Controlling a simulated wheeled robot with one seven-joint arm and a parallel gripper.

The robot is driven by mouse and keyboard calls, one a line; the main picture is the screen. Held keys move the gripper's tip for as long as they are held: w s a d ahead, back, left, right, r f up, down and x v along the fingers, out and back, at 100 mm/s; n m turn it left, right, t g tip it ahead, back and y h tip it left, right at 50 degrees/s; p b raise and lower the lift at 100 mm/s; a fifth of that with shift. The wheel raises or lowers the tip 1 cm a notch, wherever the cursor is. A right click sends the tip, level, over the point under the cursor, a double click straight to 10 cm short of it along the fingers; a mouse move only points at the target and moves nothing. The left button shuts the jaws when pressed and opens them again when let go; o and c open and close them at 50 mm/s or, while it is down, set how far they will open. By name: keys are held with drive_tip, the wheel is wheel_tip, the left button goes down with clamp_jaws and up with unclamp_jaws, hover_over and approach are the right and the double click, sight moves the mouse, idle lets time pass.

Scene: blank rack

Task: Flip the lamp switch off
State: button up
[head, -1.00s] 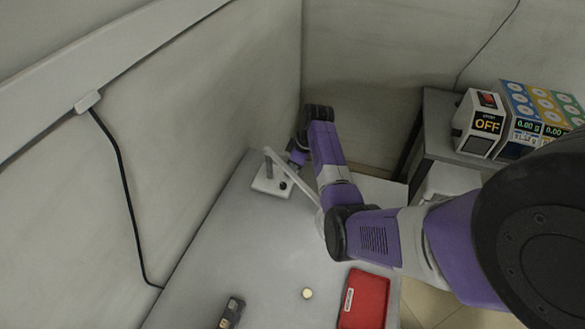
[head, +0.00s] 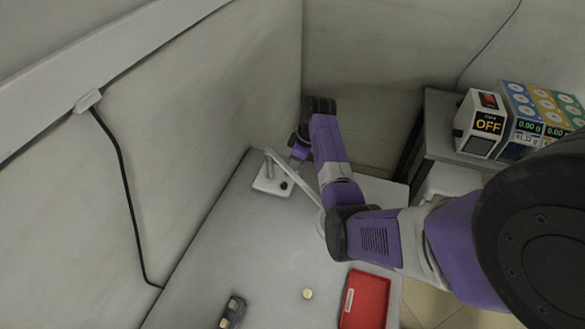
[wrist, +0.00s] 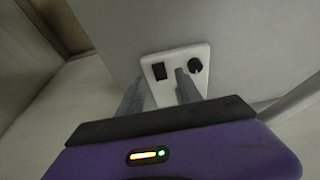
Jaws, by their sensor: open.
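The lamp's white base (head: 270,183) sits at the far left corner of the grey table, with a pale arm (head: 295,178) slanting from its post toward the right. The base also shows in the wrist view (wrist: 176,56). It carries a black rocker switch (wrist: 159,71) at left and a round black knob (wrist: 195,65) at right. My gripper (wrist: 158,90) is open and empty. Its two grey fingers point at the base, with the switch and knob above the fingertips in the picture. In the head view the fingers are mostly hidden beside my wrist. I cannot tell whether they touch the base.
A red tray (head: 365,299), a small round disc (head: 308,294) and a dark device (head: 232,312) lie on the near part of the table. A side bench holds a box reading OFF (head: 480,124) and a multi-coloured display unit (head: 535,118). The table's middle is clear.

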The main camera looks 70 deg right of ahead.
drive_tip(key=shift+v, duration=2.75)
drive_tip(key=shift+s+d+b, duration=0.1)
drive_tip(key=shift+s+b, duration=0.05)
drive_tip(key=shift+b, duration=0.15)
drive_tip(key=c, duration=0.3)
drive_tip(key=d, duration=0.1)
drive_tip(key=s+d+b, duration=0.1)
drive_tip(key=shift+s+d+m, duration=0.3)
drive_tip(key=shift+d, duration=0.05)
clamp_jaws()
wheel_tip(320, 180, up, 6)
drive_tip(key=w+a+b, duration=0.2)
drive_tip(key=b, duration=0.2)
drive_tip(key=x, duration=0.8)
drive_tip(key=p+x, duration=0.1)
drive_tip(key=x, duration=0.2)
drive_tip(key=shift+s+a+f, duration=0.15)
drive_tip(key=shift+a+f, duration=0.1)
drive_tip(key=shift+f, duration=0.85)
